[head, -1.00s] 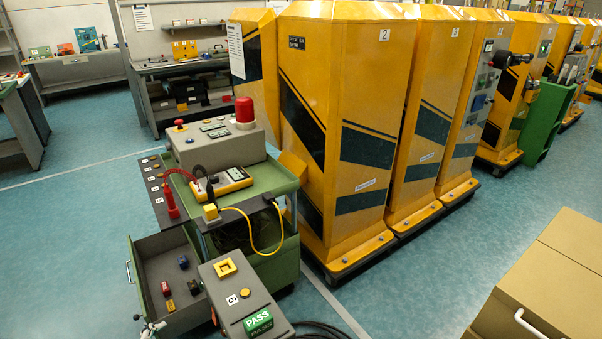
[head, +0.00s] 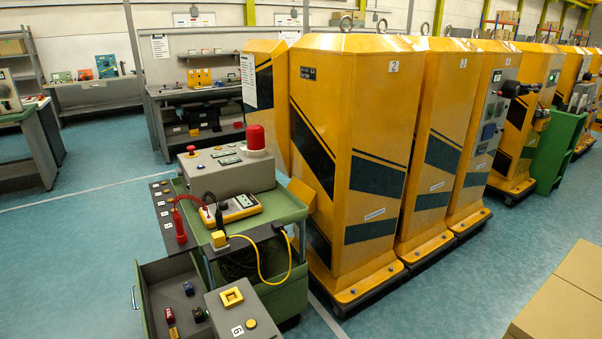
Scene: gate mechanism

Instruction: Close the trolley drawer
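The green trolley (head: 290,208) stands left of the yellow cabinets. Its grey drawer (head: 166,272) is pulled out toward the lower left, and its near end is cut off by the bottom edge of the picture. A thin metal handle (head: 134,297) shows on the drawer's left side. Several small coloured parts lie inside, among them a blue one (head: 188,288) and a red one (head: 169,314). Neither of my grippers shows in the head view now.
A grey box with a yellow button (head: 232,297) stands right of the drawer. The trolley top holds a grey control box with a red beacon (head: 256,138) and a yellow meter (head: 240,206). Yellow cabinets (head: 352,160) block the right. Blue floor (head: 80,250) is clear on the left.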

